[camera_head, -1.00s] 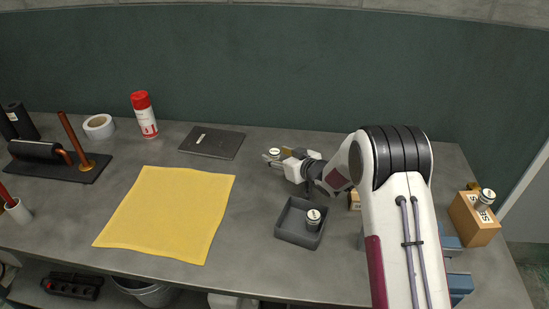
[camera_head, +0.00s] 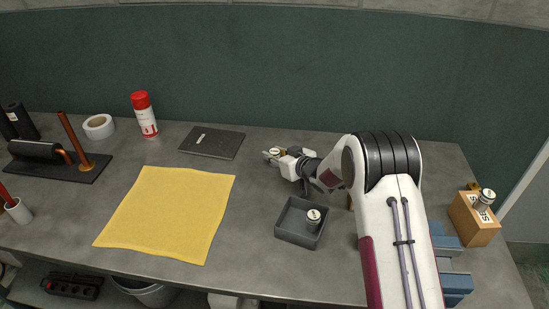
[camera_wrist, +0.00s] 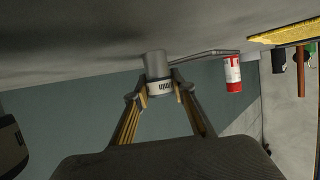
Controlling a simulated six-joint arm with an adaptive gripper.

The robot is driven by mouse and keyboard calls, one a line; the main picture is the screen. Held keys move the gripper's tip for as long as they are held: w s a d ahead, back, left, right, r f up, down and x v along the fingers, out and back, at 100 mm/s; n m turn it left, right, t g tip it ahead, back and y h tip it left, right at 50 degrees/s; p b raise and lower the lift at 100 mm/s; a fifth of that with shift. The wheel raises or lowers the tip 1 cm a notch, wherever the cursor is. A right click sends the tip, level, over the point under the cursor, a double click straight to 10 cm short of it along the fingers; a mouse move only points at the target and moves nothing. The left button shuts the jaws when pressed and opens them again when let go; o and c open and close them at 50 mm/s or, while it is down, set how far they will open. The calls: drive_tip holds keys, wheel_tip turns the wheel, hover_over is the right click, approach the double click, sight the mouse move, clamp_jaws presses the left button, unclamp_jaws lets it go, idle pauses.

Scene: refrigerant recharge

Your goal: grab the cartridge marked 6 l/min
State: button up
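A small grey cartridge with a white label (camera_wrist: 158,72) stands on the table in the upside-down wrist view. Its label is only partly readable and seems to end in "min". Its top also shows in the head view (camera_head: 274,152). My gripper (camera_wrist: 161,92) is open, with its two fingertips on either side of this cartridge and narrow gaps beside it. In the head view my gripper (camera_head: 271,156) reaches to it from the right. Another cartridge (camera_head: 313,217) stands in a dark grey tray (camera_head: 285,232). A third cartridge (camera_head: 485,197) is on a wooden block; their markings are too small to read.
A black notebook (camera_head: 212,142) lies left of my gripper, and a yellow cloth (camera_head: 165,215) lies further left. A red-and-white spray can (camera_head: 144,115) stands at the back. The wooden block (camera_head: 473,220) stands at the right. The table between cloth and tray is clear.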

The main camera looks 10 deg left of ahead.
sight(275, 151)
drive_tip(key=c, duration=0.3)
drive_tip(key=shift+r, duration=0.1)
drive_tip(key=shift+r, duration=4.95)
